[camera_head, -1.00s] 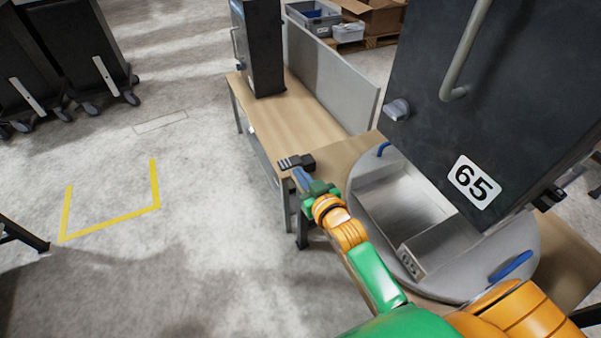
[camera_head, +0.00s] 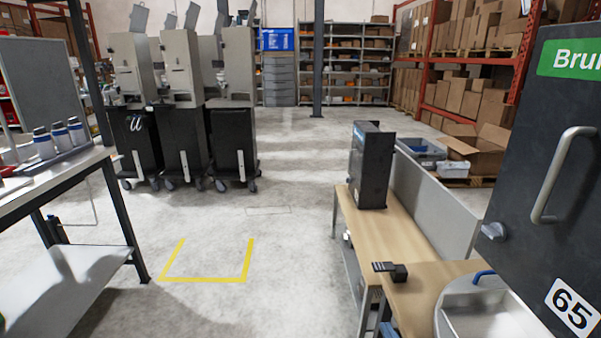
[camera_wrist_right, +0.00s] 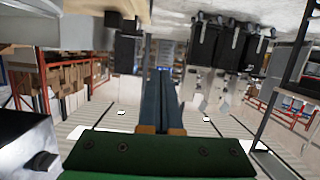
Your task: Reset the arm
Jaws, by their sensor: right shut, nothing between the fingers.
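My right gripper (camera_head: 388,330) shows only as a bit of blue finger at the bottom edge of the head view, beside the table's front corner. In the right wrist view its two blue fingers (camera_wrist_right: 160,102) lie together, shut with nothing between them, above a green gripper body. The wrist picture appears upside down. My left gripper is not in view.
A small black device (camera_head: 390,271) sits on the wooden table (camera_head: 400,240). A workbench (camera_head: 60,180) stands at left. Open floor with a yellow marking (camera_head: 205,281) lies between.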

